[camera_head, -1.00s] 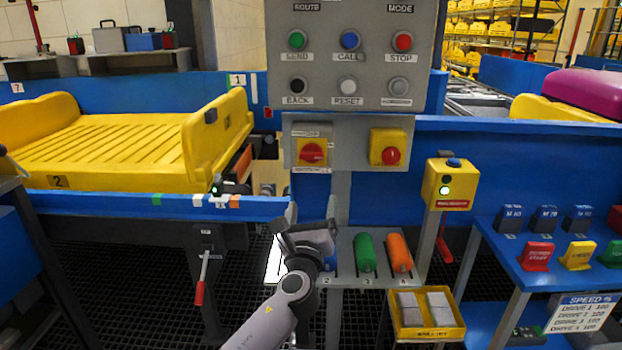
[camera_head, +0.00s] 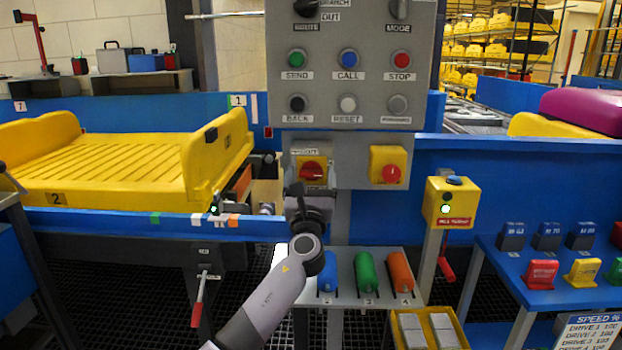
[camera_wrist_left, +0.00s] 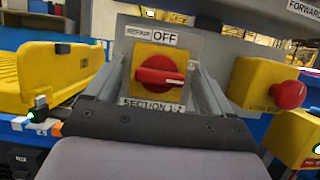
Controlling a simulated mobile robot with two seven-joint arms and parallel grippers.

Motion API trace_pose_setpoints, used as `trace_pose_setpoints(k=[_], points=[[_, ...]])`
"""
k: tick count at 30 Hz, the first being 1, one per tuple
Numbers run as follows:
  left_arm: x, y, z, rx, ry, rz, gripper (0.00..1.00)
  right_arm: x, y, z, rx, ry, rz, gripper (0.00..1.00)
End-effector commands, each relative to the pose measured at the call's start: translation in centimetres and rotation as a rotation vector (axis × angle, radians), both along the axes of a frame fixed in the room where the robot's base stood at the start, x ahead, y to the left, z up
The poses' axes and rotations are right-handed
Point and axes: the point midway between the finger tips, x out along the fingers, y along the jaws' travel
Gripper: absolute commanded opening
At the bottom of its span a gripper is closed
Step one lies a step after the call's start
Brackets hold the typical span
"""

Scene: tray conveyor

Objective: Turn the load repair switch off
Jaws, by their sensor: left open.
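A red rotary switch (camera_head: 312,170) sits on a yellow plate on the grey panel below the button box. The left wrist view shows its red handle (camera_wrist_left: 160,76) lying roughly level, with an "OFF" label above and "SECTION 1-2" below. The smaller label beside "OFF" is too blurred to read surely. My left gripper (camera_head: 302,193) is just below and in front of this switch. In the left wrist view the open fingers (camera_wrist_left: 158,80) stand on either side of the switch plate, with nothing between them gripped. Contact with the handle cannot be told. My right gripper is out of view.
A yellow box with a red button (camera_head: 389,174) is close right of the switch. The button box (camera_head: 350,90) overhangs above. Blue, green and orange handles (camera_head: 366,272) stand below. A yellow tray (camera_head: 110,165) lies left.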

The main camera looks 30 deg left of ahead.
Motion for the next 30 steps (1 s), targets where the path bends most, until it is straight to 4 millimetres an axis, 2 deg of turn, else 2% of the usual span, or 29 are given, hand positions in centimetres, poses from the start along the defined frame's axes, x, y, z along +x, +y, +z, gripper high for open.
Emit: trace_pose_setpoints(k=[5, 6, 11, 20, 30], points=[[0.0, 0.0, 0.0, 0.000, 0.000, 0.000, 0.83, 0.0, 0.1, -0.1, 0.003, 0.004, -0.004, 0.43], [0.0, 0.0, 0.0, 0.000, 0.000, 0.000, 0.80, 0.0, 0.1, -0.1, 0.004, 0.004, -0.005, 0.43], [0.0, 0.0, 0.0, 0.000, 0.000, 0.000, 0.28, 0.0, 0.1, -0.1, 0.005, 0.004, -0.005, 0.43], [0.0, 0.0, -0.1, -0.018, -0.011, 0.000, 0.27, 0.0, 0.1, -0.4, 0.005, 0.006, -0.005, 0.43], [0.0, -0.1, -0.3, -0.181, -0.112, -0.001, 0.27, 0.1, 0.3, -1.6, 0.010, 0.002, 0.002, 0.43]])
